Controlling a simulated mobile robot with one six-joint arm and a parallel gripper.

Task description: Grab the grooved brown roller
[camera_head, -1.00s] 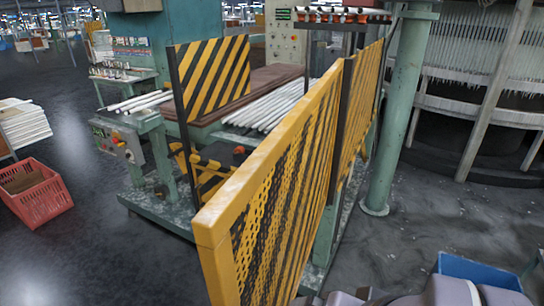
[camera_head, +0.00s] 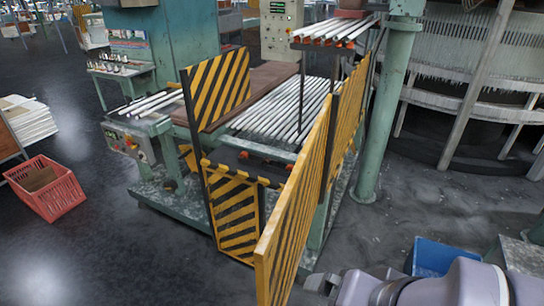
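I cannot make out a grooved brown roller with certainty. A long brown bed (camera_head: 238,104) lies on the green machine, partly behind a striped panel, and I cannot tell whether it is grooved. Small orange-brown pieces (camera_head: 338,43) sit under the white tubes on the upper rack. My arm shows at the lower right, and a small grey piece at its left end (camera_head: 318,283) may be my gripper. Its fingers cannot be made out. It is in front of the machine, apart from the bed and the rack.
Yellow-black guard panels (camera_head: 294,205) stand between my arm and the machine. White glass tubes (camera_head: 282,108) lie in a row behind them. A green post (camera_head: 377,120) stands to the right. A blue bin (camera_head: 434,256) is near my arm. A red crate (camera_head: 48,190) sits left; the floor between is clear.

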